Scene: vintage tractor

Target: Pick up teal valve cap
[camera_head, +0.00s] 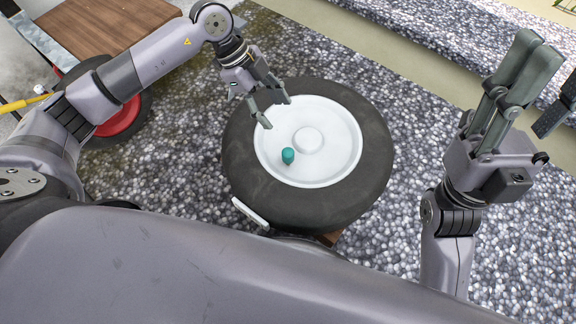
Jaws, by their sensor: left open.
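The teal valve cap (288,156) stands on the white hub (330,165) of a black tyre (255,180), left of the hub's round raised centre. My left gripper (277,112) is open and empty. It hangs above the upper left part of the tyre, and in the picture its fingertips are above and apart from the cap. My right gripper (545,85) is at the upper right, raised, with its fingers pointing up and away from the tyre. Its fingers look spread apart, with nothing between them.
A wooden-decked cart (105,28) with a red-hubbed wheel (122,118) stands at the upper left. Gravel ground right of the tyre is clear.

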